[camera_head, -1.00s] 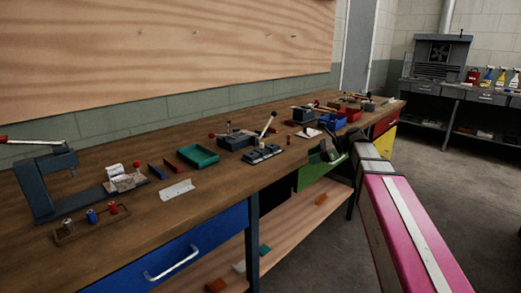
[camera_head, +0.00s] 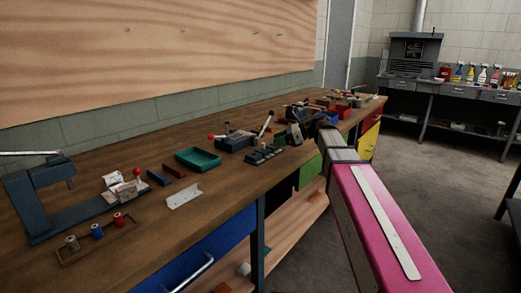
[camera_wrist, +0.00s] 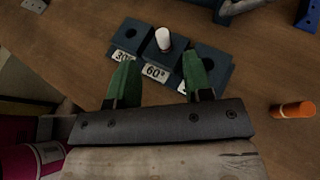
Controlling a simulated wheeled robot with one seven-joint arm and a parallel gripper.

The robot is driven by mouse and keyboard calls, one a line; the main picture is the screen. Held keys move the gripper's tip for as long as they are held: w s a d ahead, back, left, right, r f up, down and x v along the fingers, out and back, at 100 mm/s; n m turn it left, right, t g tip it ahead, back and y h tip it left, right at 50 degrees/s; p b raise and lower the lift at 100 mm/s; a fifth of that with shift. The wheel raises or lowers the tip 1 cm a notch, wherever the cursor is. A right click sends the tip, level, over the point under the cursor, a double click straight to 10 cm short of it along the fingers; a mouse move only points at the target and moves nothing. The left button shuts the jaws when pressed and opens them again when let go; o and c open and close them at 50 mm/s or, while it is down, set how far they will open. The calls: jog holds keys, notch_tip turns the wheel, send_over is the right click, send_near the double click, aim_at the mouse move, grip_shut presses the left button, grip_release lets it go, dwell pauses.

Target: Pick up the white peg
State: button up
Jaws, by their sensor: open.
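The white peg (camera_wrist: 163,38) stands upright in the middle block of a dark blue peg holder (camera_wrist: 212,55) in the wrist view. The label below the peg reads 60°. The blocks on either side of it show empty round holes. My gripper (camera_wrist: 158,72) is open, with its green fingers apart and empty. The fingertips are just short of the peg in the picture, one to each side of it. In the head view my gripper (camera_head: 298,130) is over the workbench beside the dark holder (camera_head: 264,155); the peg cannot be made out there.
An orange cylinder (camera_wrist: 293,110) is on the bench right of my gripper in the wrist view. In the head view, a green tray (camera_head: 198,160), a white angle piece (camera_head: 184,196) and a rack with several spools (camera_head: 97,231) lie farther left on the wooden workbench (camera_head: 150,228).

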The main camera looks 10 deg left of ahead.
aim_at(259, 153)
jog(key=x, duration=0.8)
jog(key=shift+w+a+r, duration=0.1)
jog(key=shift+w+a, duration=0.05)
jog(key=shift+a, duration=0.2)
grip_shut()
